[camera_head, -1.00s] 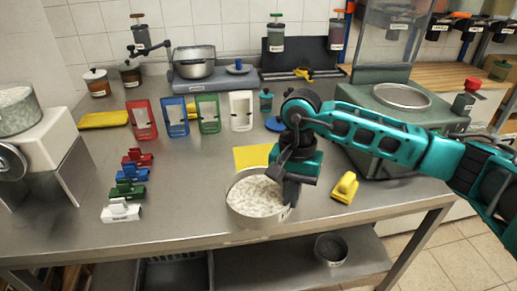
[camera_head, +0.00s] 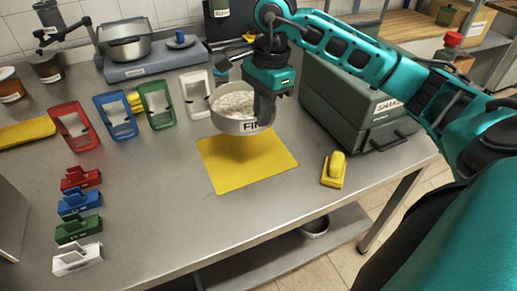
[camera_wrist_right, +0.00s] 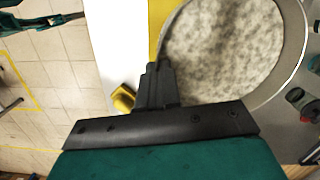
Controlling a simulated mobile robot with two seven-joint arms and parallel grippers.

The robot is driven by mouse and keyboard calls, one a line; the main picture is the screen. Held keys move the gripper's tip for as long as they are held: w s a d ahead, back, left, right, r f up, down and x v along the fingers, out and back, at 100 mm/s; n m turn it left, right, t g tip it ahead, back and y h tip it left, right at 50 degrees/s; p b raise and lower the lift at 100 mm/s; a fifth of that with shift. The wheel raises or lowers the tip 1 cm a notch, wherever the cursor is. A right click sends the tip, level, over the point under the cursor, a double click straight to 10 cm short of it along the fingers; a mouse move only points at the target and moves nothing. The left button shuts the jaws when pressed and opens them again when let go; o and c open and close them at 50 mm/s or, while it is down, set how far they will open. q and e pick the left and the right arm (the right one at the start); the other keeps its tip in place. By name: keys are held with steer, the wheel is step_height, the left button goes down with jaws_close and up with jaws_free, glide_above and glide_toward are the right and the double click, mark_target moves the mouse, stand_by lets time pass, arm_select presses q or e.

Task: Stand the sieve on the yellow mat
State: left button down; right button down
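The sieve (camera_head: 240,125) is a round metal pan full of pale grainy material, with a partly covered label reading "FI". My right gripper (camera_head: 264,108) is shut on its right rim and holds it about level, raised above the far part of the yellow mat (camera_head: 247,165). A dark shadow lies on the mat below it. In the right wrist view the sieve (camera_wrist_right: 302,45) fills the upper right, with the fingers (camera_wrist_right: 160,85) at its wall. A strip of yellow mat (camera_wrist_right: 158,25) shows beside it. My left gripper is not in view.
A yellow block-like tool (camera_head: 334,170) lies right of the mat. A grey-green machine (camera_head: 355,105) stands behind it. White (camera_head: 196,95), green (camera_head: 156,107), blue (camera_head: 116,116) and red (camera_head: 74,128) frames stand at the back left. Several coloured clips line the left side. The mat's surface is bare.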

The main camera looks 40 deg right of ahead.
step_height(320, 180, down, 12)
steer(key=shift+r+b, duration=0.1)
steer(key=shift+b, duration=0.2)
steer(key=shift+w+f, duration=0.1)
steer(key=shift+f, duration=0.3)
steer(key=shift+f, duration=0.15)
steer(key=c, duration=1.3)
jaws_free()
steer(key=shift+c, duration=0.2)
